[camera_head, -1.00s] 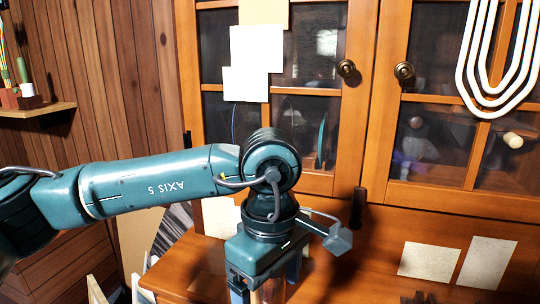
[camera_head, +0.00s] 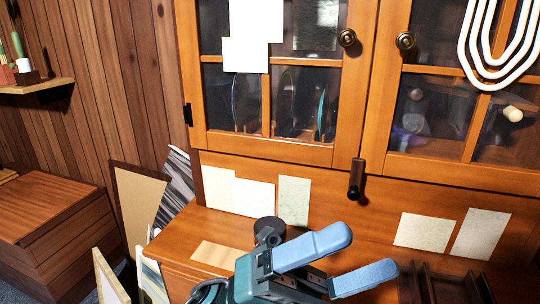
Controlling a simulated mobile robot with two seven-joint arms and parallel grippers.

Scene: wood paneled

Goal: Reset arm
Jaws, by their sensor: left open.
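My left gripper (camera_head: 364,256) shows at the bottom centre of the head view, with its two light blue fingers spread apart and pointing right. It is open and nothing sits between the fingers. It shows in front of the cabinet's wooden counter (camera_head: 185,245); whether it touches the counter I cannot tell. Most of my left arm is out of the frame below. My right gripper is not in view.
A wooden cabinet with glass doors (camera_head: 265,150) stands behind the counter. A dark handle-like piece (camera_head: 356,178) sticks out below the doors. A dark slotted rack (camera_head: 450,285) is at lower right. Framed boards (camera_head: 138,205) lean at left, beside a wooden chest (camera_head: 50,225).

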